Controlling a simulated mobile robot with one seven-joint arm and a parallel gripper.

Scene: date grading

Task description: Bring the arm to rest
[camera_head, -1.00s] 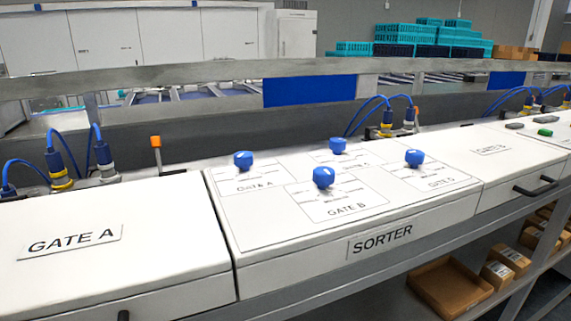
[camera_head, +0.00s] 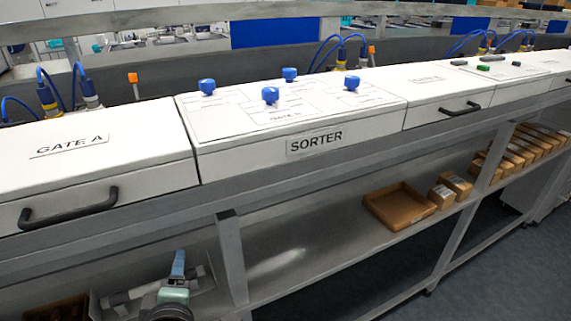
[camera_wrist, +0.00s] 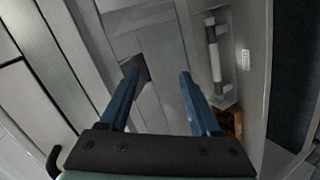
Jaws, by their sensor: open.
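My gripper (camera_wrist: 160,78) is open and empty in the wrist view, its two blue fingers apart with nothing between them. It also shows low in the head view (camera_head: 178,264), in front of the lower shelf and below the bench front, left of a grey upright. The sorter panel (camera_head: 243,149) with its several blue knobs stands above it to the right, and the gripper is clear of it. The Gate A box (camera_head: 120,170) is above it to the left. Most of my arm is out of view.
A black handle (camera_head: 68,207) juts from the Gate A box. The lower shelf (camera_head: 290,265) holds a brown tray (camera_head: 400,207) and several small cartons (camera_head: 455,186) at right. A grey upright (camera_head: 232,262) stands close to my gripper. Open floor shows at lower right.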

